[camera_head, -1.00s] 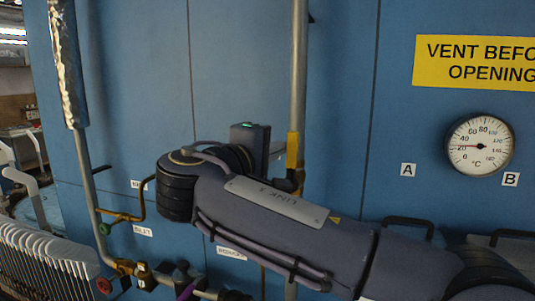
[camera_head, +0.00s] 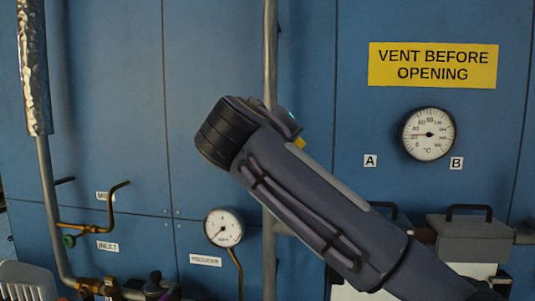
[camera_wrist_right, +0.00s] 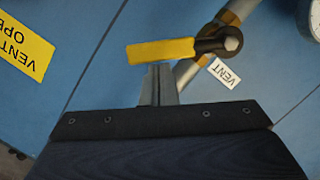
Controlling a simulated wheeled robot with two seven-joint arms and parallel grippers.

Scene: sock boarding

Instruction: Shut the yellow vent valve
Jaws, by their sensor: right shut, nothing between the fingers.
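The yellow vent valve handle (camera_wrist_right: 160,50) fills the upper middle of the right wrist view. It joins a dark valve body (camera_wrist_right: 218,41) on a metal pipe (camera_wrist_right: 190,72) and stands at an oblique angle to that pipe. My right gripper (camera_wrist_right: 159,70) is shut and empty. Its fingertips are at the handle's long edge, near the free end; I cannot tell whether they touch. In the head view only a small yellow piece of the handle (camera_head: 299,143) shows, right of the pipe. My right arm hides the rest. My left gripper is not in view.
A white VENT label (camera_wrist_right: 224,73) sits beside the valve. In the head view a yellow sign (camera_head: 433,65) and a temperature dial (camera_head: 428,134) are on the blue panel to the right. A pressure gauge (camera_head: 223,227) and brass pipework (camera_head: 88,228) are at lower left.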

